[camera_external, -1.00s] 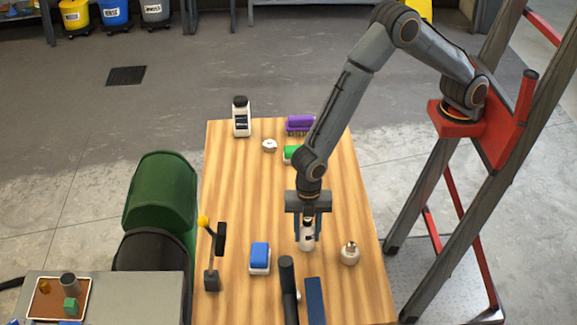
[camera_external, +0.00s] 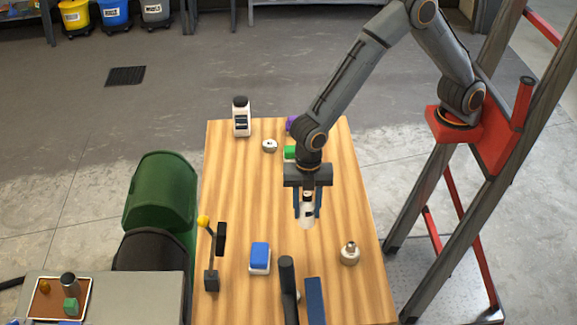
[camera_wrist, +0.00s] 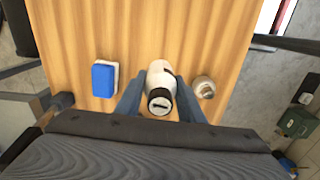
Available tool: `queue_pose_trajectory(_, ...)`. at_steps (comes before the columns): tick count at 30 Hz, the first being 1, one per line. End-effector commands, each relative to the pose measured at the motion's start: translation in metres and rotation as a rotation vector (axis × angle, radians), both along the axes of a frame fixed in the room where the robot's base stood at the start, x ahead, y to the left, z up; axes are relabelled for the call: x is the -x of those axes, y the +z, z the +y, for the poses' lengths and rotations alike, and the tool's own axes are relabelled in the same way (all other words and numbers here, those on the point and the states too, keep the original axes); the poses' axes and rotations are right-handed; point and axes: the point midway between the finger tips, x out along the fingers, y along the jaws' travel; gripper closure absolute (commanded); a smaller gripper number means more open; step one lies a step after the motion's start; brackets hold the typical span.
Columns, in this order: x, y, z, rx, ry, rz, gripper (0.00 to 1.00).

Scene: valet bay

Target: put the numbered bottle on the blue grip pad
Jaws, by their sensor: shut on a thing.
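My gripper (camera_external: 307,212) is shut on a small white bottle (camera_external: 307,217) with a black cap, held upright above the wooden table. In the wrist view the bottle (camera_wrist: 160,78) sits between the two fingers, with a pale mark on its cap; I cannot read a number. A blue-topped block with a white base (camera_external: 260,256) lies on the table, left of and nearer than the bottle; it also shows in the wrist view (camera_wrist: 103,80). A flat dark blue strip (camera_external: 315,300) lies at the near edge. I cannot tell which is the grip pad.
A round metal-topped pot (camera_external: 349,253) stands to the right. A black upright handle (camera_external: 288,280) and a yellow-knobbed lever (camera_external: 212,255) rise near the front. A larger white bottle with a dark label (camera_external: 241,118) stands at the back left. The table's left middle is clear.

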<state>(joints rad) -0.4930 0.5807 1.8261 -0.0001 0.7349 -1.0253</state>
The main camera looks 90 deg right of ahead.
Motion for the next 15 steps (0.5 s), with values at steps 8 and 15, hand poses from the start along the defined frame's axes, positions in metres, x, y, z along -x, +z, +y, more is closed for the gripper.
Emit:
queue_pose_trajectory(8,-0.059,0.025,0.027,-0.001,0.077,-0.003,0.91)
queue_pose_trajectory(15,-0.114,0.048,0.050,-0.001,0.166,-0.002,0.91)
